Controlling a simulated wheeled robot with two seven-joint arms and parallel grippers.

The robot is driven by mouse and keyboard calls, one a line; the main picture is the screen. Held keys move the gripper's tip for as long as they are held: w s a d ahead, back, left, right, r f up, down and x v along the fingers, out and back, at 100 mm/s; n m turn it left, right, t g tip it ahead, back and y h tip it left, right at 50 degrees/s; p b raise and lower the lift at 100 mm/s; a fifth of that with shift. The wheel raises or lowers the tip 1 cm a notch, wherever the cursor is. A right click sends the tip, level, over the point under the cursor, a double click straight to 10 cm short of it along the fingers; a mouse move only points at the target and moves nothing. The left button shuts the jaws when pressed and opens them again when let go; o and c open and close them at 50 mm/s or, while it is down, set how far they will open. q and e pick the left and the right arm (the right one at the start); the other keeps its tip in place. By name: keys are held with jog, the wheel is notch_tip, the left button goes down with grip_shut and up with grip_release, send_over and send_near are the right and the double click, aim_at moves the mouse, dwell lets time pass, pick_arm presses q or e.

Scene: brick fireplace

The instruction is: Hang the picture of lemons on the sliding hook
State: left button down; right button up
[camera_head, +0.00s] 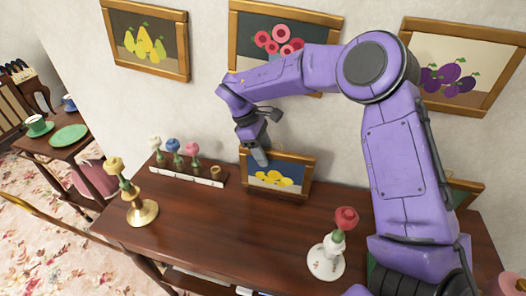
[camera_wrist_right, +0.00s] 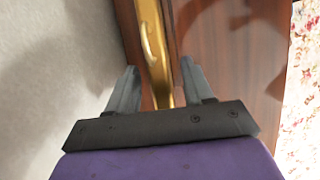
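The picture of lemons (camera_head: 272,180), in a gold-brown frame, stands on the dark wooden table and leans against the wall. My right gripper (camera_head: 258,157) comes down from above at the picture's top edge, left of its middle. In the right wrist view its two fingers (camera_wrist_right: 160,88) are apart, on either side of the gold frame (camera_wrist_right: 153,45), with a gap showing beside the frame. My left gripper is not in view. I cannot make out the sliding hook; my right arm covers part of the wall.
Pictures of pears (camera_head: 146,40), flowers (camera_head: 281,42) and plums (camera_head: 462,65) hang on the wall. The table's middle front is clear.

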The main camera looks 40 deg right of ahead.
jog(key=shift+r+p, duration=0.25)
jog(key=shift+p, duration=0.4)
jog(key=b+v, duration=0.2)
jog(key=shift+w+a+r+b, duration=0.15)
jog(key=shift+w+r+b, duration=0.1)
jog(key=shift+w+b, duration=0.1)
jog(key=v, duration=0.7)
jog(key=shift+r, duration=0.2)
